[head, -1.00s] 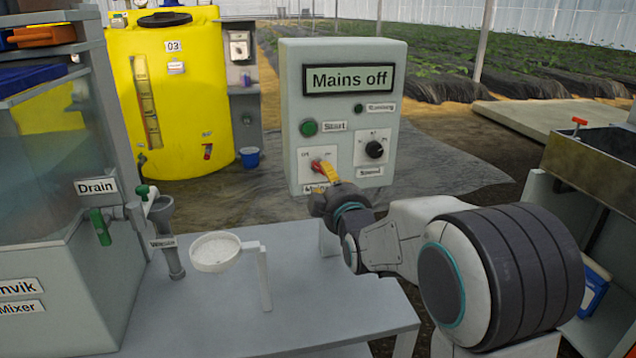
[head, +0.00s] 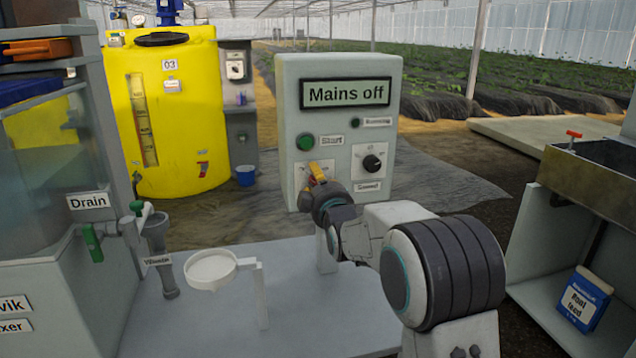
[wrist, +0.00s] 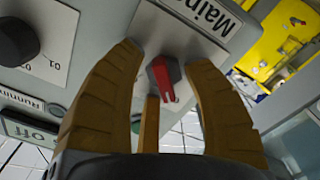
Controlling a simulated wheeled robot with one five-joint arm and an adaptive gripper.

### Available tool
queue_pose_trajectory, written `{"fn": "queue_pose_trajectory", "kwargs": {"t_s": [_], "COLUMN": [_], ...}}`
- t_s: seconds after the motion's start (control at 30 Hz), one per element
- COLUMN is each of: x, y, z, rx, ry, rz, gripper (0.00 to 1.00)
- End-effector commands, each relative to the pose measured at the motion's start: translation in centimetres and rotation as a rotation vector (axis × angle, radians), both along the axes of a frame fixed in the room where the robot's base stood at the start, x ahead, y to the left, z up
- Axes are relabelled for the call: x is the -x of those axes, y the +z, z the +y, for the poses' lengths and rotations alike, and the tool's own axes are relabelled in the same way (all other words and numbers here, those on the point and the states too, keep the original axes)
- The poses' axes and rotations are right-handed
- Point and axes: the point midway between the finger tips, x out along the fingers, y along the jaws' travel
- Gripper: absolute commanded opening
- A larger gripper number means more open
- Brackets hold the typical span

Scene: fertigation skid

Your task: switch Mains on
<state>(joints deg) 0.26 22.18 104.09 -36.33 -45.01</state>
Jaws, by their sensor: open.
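The control box (head: 297,88) stands beyond the bench, and its display (head: 346,93) reads "Mains off". The red mains switch (wrist: 163,78) shows in the wrist view on a pale plate marked "Main...". My gripper (wrist: 165,75) is open, with a yellow-brown finger on either side of the red switch and a third finger below it. I cannot tell whether the fingers touch it. In the head view my gripper (head: 317,175) is in front of the box's lower left and hides the switch.
The box also carries a green start button (head: 305,142), a small running lamp (head: 355,122) and a black speed knob (head: 372,163). A white strainer (head: 212,268) stands on the bench (head: 200,325) left of my arm. The drain valve (head: 92,240) is further left.

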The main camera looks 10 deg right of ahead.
Motion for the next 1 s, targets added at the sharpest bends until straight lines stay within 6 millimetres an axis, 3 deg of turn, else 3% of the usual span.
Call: {"fn": "queue_pose_trajectory", "kwargs": {"t_s": [0.37,0.87,1.0], "x": [-0.19,-0.18,-0.18], "y": [-0.03,0.09,0.12], "z": [0.0,-0.08,-0.11], "rx": [0.0,0.0,-0.002], "ry": [0.0,-0.001,-0.001], "rz": [0.001,-0.002,-0.004], "gripper": [0.46,0.02,0.0]}}
